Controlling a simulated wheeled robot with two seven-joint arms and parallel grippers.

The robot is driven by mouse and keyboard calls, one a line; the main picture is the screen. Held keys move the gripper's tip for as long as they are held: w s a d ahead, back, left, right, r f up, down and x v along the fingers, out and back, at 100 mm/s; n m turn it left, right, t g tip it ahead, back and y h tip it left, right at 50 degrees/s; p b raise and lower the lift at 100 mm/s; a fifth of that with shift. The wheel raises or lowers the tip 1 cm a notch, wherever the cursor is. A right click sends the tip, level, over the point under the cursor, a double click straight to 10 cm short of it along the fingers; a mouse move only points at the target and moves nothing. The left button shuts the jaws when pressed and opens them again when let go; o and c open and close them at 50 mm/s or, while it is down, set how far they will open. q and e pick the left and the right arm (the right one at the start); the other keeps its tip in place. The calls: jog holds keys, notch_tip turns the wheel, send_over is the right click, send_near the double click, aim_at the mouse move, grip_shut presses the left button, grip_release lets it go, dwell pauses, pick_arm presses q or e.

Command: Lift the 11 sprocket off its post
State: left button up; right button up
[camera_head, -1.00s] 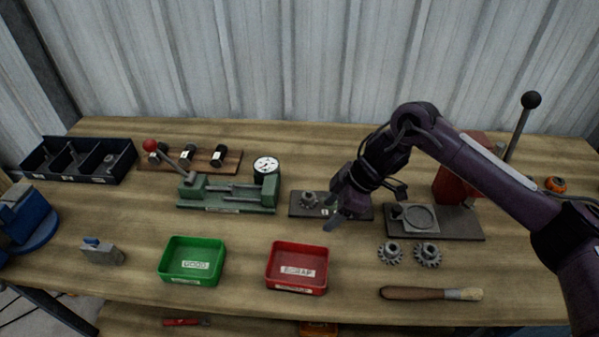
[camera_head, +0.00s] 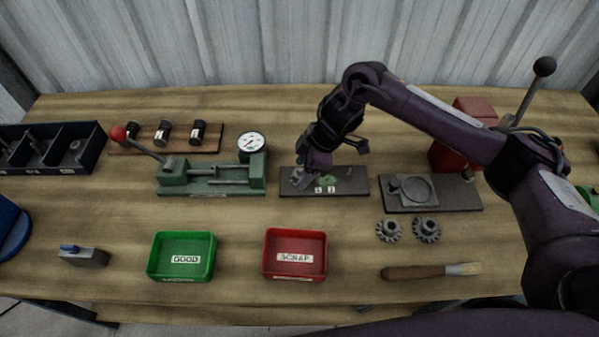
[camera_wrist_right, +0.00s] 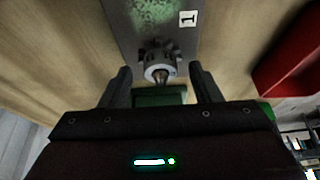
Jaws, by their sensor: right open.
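A small grey sprocket (camera_head: 297,177) with a raised hub sits at the left end of a dark plate (camera_head: 352,187). In the right wrist view the sprocket (camera_wrist_right: 158,50) shows its teeth, its pale hub ring and the post tip at the centre. My right gripper (camera_head: 308,171) is over the sprocket and partly hides it in the head view. Its open fingers (camera_wrist_right: 160,72) stand to either side of the hub in the right wrist view, with nothing gripped. I cannot tell whether they touch it. My left gripper is not in view.
A green GOOD tray (camera_head: 181,277) and a red SCRAP tray (camera_head: 295,276) stand in front. A green dial fixture (camera_head: 200,186) is left of the plate. A press base (camera_head: 460,194) is to the right, with two loose sprockets (camera_head: 388,231) and a brush (camera_head: 430,271) before it.

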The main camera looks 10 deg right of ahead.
jog(key=shift+a+f, duration=0.15)
jog(key=shift+f, duration=0.2)
jog(key=c, duration=0.6)
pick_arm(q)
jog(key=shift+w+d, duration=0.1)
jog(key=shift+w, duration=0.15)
pick_arm(e)
jog(key=shift+r, duration=0.1)
jog(key=c, duration=0.6)
jog(key=shift+c, duration=0.2)
